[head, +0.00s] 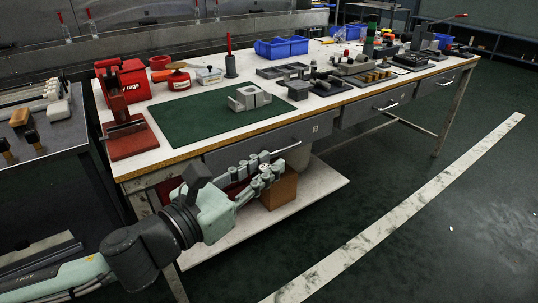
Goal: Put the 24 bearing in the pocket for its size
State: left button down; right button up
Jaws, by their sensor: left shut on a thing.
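My left gripper (272,172) is in front of the workbench's front edge, below the tabletop and beside the drawer front. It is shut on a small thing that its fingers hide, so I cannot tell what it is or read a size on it. A light grey block with raised parts and a gap (249,98) sits on the green mat (190,124). I cannot make out pocket sizes on it. No bearing can be clearly picked out. My right gripper is not in view.
The workbench (160,158) has drawers (225,157) along its front. A red press (125,120) stands at its left, a dark shallow tray (283,71) behind the mat, and blue bins (281,47) at the back. A brown box (280,187) is on the lower shelf. Open floor lies right.

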pick_arm(q)
notch_tip(320, 180, down, 6)
jog(key=s+a+m+g+h, duration=0.1)
jog(key=a+m+g+h, duration=0.1)
jog(key=m+g+h, duration=0.4)
jog(key=shift+s+a+m+g, duration=0.3)
jog(key=shift+m+g, duration=1.3)
jog(key=shift+g, duration=1.7)
